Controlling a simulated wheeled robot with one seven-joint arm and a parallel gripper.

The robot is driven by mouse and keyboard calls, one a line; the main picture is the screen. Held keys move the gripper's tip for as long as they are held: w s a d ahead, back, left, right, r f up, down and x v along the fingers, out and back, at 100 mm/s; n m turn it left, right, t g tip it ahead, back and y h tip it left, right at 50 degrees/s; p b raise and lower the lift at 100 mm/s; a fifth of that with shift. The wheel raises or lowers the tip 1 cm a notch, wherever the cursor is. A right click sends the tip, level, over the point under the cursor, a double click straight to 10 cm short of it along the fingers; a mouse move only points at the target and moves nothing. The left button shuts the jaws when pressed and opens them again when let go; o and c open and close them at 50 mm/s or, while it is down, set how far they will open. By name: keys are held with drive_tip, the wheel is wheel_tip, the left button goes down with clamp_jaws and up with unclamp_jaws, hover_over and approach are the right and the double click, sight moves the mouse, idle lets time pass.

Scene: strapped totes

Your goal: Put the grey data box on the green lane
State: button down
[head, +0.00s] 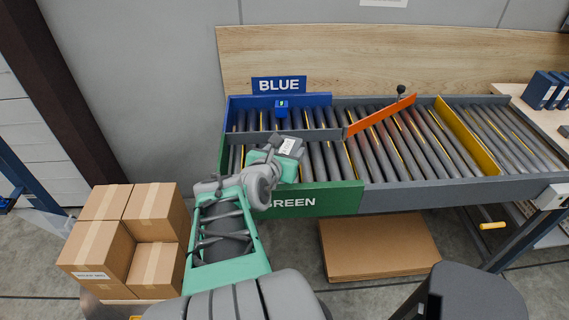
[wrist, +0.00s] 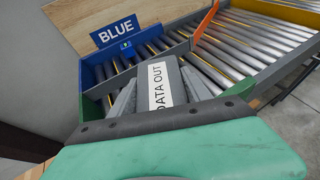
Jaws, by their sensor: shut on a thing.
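The grey data box (wrist: 174,78) has a white label reading "DATA OUT" and sits between the two fingers of my gripper (wrist: 158,92) in the wrist view. In the head view, the grey data box (head: 290,146) shows at the end of my arm, with my gripper (head: 277,154) shut on it. Both are over the left end of the green lane (head: 319,163), the near roller lane behind the green wall marked GREEN. My gripper hides part of that lane. I cannot tell whether the box touches the rollers.
The blue lane (head: 244,119) runs behind a grey divider, with a small blue device (head: 281,108) at its back wall. An orange diverter bar (head: 380,116) slants across the rollers to the right. A yellow bar (head: 467,135) lies beyond it. Cartons (head: 153,212) are stacked at left.

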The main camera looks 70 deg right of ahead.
drive_tip(key=w+d+f, duration=0.2)
drive_tip(key=d+f, duration=0.1)
drive_tip(key=w+d+f, duration=0.2)
drive_tip(key=w+d, duration=0.1)
drive_tip(key=w+d+f+b, duration=0.1)
drive_tip(key=w+d+f, duration=0.1)
drive_tip(key=d+f, duration=0.1)
drive_tip(key=shift+w+d+f, duration=0.3)
drive_tip(key=shift+w+d, duration=0.1)
drive_tip(key=shift+d, duration=0.15)
drive_tip(key=shift+w+d+f, duration=0.15)
drive_tip(key=shift+d+f, duration=0.1)
drive_tip(key=shift+f, duration=0.05)
drive_tip(key=f, duration=0.3)
drive_tip(key=shift+w+d+f, duration=0.2)
drive_tip(key=shift+d+f, duration=0.05)
drive_tip(key=shift+f, duration=0.2)
drive_tip(key=shift+c, duration=2.4)
unclamp_jaws()
drive_tip(key=shift+a+f, duration=0.1)
